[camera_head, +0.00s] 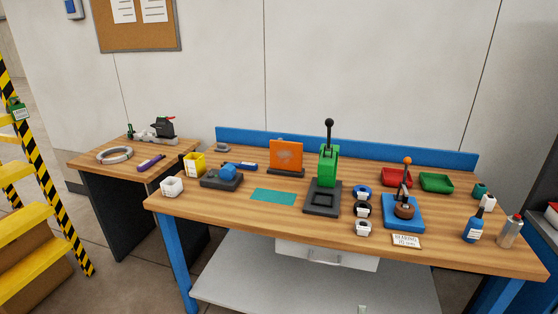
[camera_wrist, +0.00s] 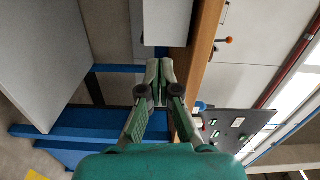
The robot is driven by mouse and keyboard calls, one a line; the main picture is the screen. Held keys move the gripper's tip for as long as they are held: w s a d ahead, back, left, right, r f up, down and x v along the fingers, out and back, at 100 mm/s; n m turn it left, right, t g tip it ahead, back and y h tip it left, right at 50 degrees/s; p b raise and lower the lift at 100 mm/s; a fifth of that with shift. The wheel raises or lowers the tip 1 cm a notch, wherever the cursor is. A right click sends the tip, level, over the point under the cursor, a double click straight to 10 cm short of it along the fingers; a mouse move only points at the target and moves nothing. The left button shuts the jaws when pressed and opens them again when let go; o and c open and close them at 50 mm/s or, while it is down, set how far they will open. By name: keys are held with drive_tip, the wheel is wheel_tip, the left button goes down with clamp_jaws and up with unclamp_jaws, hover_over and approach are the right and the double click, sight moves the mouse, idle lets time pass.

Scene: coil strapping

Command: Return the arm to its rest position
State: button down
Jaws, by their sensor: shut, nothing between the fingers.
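My gripper (camera_wrist: 160,80) shows in the wrist view with its fingers together and nothing between them. The wrist view is turned sideways. The wooden edge of a workbench (camera_wrist: 207,30) runs past the fingertips, and a light grey drawer (camera_wrist: 166,22) under the bench lies above them in the picture. I cannot tell how far the fingers are from the bench. No part of my arm shows in the head view. There the workbench (camera_head: 450,250) stands across the middle with its tools on it.
A green press (camera_head: 328,165), an orange stand (camera_head: 286,155), a blue fixture (camera_head: 404,212) and several small containers stand on the bench. A side table (camera_head: 120,169) is at the left, beside yellow steps (camera_head: 22,215). A grey lower shelf (camera_head: 260,270) lies under the bench.

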drive_tip(key=s+a+n+y, duration=0.1)
drive_tip(key=s+a+n, duration=0.3)
drive_tip(key=s, duration=1)
drive_tip(key=s+a+n+y, duration=0.15)
drive_tip(key=s+n, duration=0.45)
drive_tip(key=s, duration=0.7)
drive_tip(key=s+a+r+n+g+y, duration=0.1)
drive_tip(key=s+r+n, duration=0.4)
drive_tip(key=s, duration=0.6)
drive_tip(key=s+a+r+n+g+y, duration=0.1)
drive_tip(key=s+r+n, duration=0.4)
drive_tip(key=s+r, duration=0.5)
drive_tip(key=shift+s+a+n+y, duration=0.3)
drive_tip(key=shift+s+a+y, duration=0.05)
drive_tip(key=shift+s+a, duration=0.45)
